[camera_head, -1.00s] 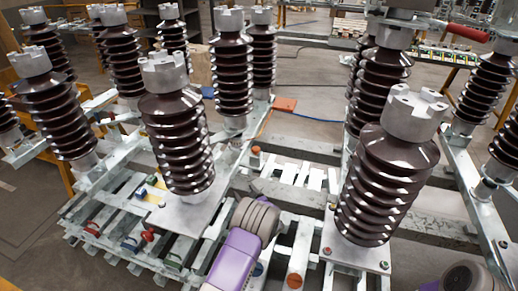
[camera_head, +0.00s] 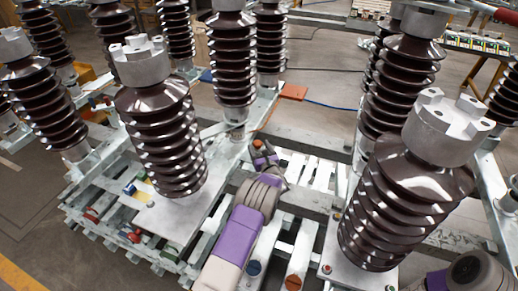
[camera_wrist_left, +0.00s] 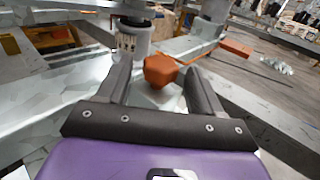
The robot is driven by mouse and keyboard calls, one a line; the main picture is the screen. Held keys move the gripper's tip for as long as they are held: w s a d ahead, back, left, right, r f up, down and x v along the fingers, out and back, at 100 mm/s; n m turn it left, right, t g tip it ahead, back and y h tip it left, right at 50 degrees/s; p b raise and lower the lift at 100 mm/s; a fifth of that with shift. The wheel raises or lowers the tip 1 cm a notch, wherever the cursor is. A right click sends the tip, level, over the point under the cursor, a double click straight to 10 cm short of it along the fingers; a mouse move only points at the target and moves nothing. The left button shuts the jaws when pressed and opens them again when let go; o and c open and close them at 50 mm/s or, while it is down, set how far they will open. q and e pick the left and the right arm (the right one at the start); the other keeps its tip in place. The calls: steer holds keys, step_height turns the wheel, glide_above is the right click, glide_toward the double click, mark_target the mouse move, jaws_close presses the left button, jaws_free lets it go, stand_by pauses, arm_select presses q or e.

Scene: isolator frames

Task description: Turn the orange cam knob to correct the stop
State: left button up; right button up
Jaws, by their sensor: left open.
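The orange cam knob (camera_wrist_left: 160,70) shows in the left wrist view as a small faceted block just ahead of my open fingers. In the head view the knob (camera_head: 258,143) is a small orange spot at the far end of my left gripper (camera_head: 264,154), on the metal frame among the insulators. In the left wrist view my left gripper (camera_wrist_left: 160,80) has its two dark fingers apart, one on each side of the knob's image. I cannot tell whether they touch it. The right gripper is out of view.
Tall brown ribbed insulators (camera_head: 160,135) stand close on the left, and another (camera_head: 405,205) on the right. An orange plate (camera_head: 293,91) lies beyond the knob and shows in the left wrist view (camera_wrist_left: 235,47). Steel beams (camera_head: 310,195) cross the frame.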

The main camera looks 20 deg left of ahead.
arm_select(q)
steer(key=shift+w+a, duration=0.3)
steer(key=c, duration=1.1)
steer(key=shift+o, duration=0.2)
steer(key=shift+m+t+h, duration=0.3)
